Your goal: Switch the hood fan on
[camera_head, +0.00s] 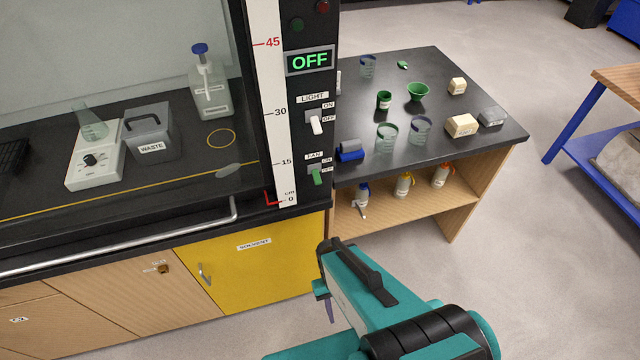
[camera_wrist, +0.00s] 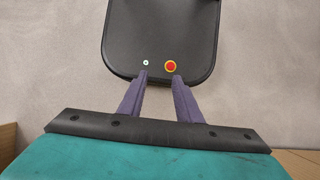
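The fan switch (camera_head: 317,176) is a green lever on the dark control post of the fume hood, under a FAN label. Its lever is tilted down, toward the OFF mark. The display (camera_head: 310,61) higher on the post reads OFF in green. My gripper (camera_head: 328,305) is below the switch, in front of the yellow cabinet's right side, and apart from the switch. In the wrist view, my gripper's two purple fingers (camera_wrist: 160,77) stand apart with nothing between them. The switch is not in the wrist view.
The white light switch (camera_head: 316,124) sits above the fan switch, its lever also down. A height scale (camera_head: 268,100) runs left of the post. A side table (camera_head: 440,85) with cups and blocks stands to the right. A metal rail (camera_head: 120,250) runs along the hood's front.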

